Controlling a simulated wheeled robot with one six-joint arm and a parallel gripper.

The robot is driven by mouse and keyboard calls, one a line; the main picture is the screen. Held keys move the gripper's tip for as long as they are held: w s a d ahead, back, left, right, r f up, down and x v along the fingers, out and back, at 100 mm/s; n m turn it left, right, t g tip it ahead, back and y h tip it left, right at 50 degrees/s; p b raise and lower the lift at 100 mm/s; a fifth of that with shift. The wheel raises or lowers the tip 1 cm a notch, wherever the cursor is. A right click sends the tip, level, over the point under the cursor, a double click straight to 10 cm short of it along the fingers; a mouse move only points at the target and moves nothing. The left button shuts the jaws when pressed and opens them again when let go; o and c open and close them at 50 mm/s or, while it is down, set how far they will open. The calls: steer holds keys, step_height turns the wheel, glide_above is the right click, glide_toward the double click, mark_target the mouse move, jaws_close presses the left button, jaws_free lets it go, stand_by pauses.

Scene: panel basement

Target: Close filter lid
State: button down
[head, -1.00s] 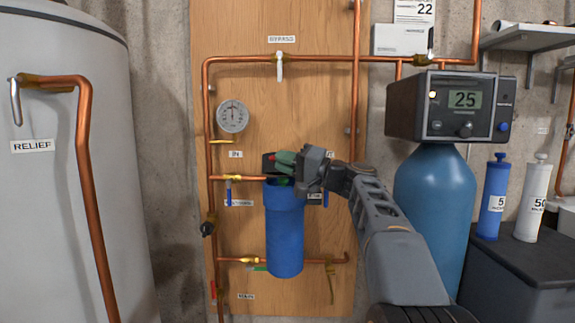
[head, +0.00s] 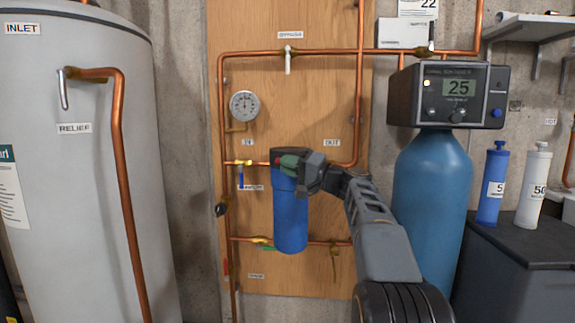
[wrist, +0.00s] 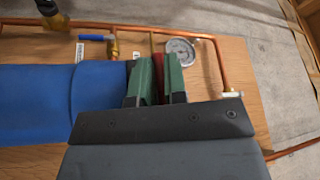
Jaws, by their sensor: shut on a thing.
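The blue filter housing (head: 290,220) hangs upright in front of the wooden board. It fills the left of the wrist view (wrist: 40,105). The dark filter lid (head: 288,151) shows at its top, behind my gripper (head: 284,162). My gripper comes in from the right, its green fingers at the housing's top. In the wrist view the green fingers (wrist: 154,80) close around a narrow red part (wrist: 158,68), which looks like the lid's handle. The fingers hide most of the lid's joint with the housing, so I cannot tell whether it sits flush.
Copper pipes (head: 361,110) frame the board, with a gauge (head: 244,106) and a blue-handled valve (head: 240,177) left of the housing. A blue tank with a control box (head: 450,95) stands right of my arm. A grey tank (head: 85,180) stands at the left.

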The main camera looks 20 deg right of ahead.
steer(key=shift+w+d+f, duration=0.2)
steer(key=shift+w+f, duration=0.05)
steer(key=shift+f, duration=0.1)
steer(key=c, duration=1.6)
jaws_free()
steer(key=shift+o, duration=0.7)
steer(key=shift+w+d+f, duration=0.1)
steer(key=shift+w, duration=0.05)
steer(key=o, duration=0.3)
steer(key=p+v, duration=0.1)
steer(key=v, duration=1.2)
steer(key=shift+s+d+p, duration=0.2)
steer(key=shift+s+p, duration=0.15)
steer(key=shift+s, duration=0.05)
